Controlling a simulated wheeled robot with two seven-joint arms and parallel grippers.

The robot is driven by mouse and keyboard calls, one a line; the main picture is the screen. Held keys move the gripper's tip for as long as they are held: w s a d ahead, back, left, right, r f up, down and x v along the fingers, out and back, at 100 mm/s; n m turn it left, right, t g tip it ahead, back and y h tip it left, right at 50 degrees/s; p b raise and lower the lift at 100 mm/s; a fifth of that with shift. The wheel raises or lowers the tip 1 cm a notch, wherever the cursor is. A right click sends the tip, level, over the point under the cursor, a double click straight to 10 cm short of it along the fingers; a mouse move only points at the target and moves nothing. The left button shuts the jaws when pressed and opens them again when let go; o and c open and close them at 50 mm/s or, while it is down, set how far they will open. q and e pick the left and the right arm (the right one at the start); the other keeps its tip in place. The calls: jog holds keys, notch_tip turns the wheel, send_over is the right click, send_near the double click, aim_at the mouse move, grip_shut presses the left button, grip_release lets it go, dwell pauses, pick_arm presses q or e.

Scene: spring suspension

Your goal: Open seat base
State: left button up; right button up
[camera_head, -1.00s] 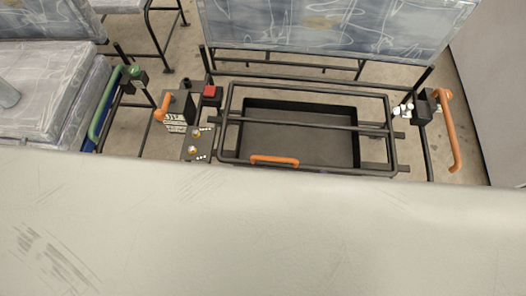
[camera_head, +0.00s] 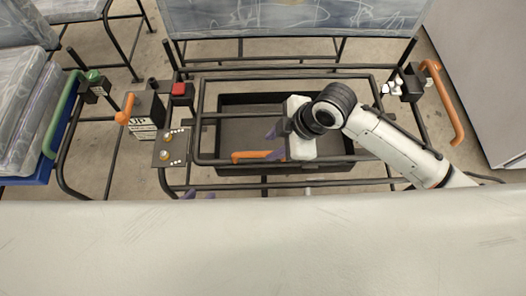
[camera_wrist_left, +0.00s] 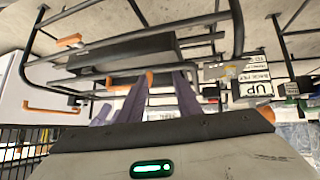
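The seat base is a black tube frame (camera_head: 199,115) with an orange handle (camera_head: 252,155) on its near bar, lying flat over a dark open box (camera_head: 240,103). My right gripper (camera_head: 276,142) reaches in from the right above this frame. Its two purple fingers are apart; the lower one is beside or over the handle's right end, and I cannot tell if they touch. Only the purple fingertips of my left gripper (camera_head: 197,194) show past the near seat edge. In the left wrist view its fingers (camera_wrist_left: 155,100) are apart and appear empty, with the orange handle beyond them.
A box marked UP with an orange lever (camera_head: 125,108) stands at the left, near a red button (camera_head: 181,89) and a plate with brass knobs (camera_head: 171,147). Another orange handle (camera_head: 442,100) is at the right. A pale seat surface (camera_head: 250,250) fills the foreground.

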aim_at(260, 154)
jog(key=b+x, duration=0.2)
jog(key=x, duration=0.5)
grip_shut()
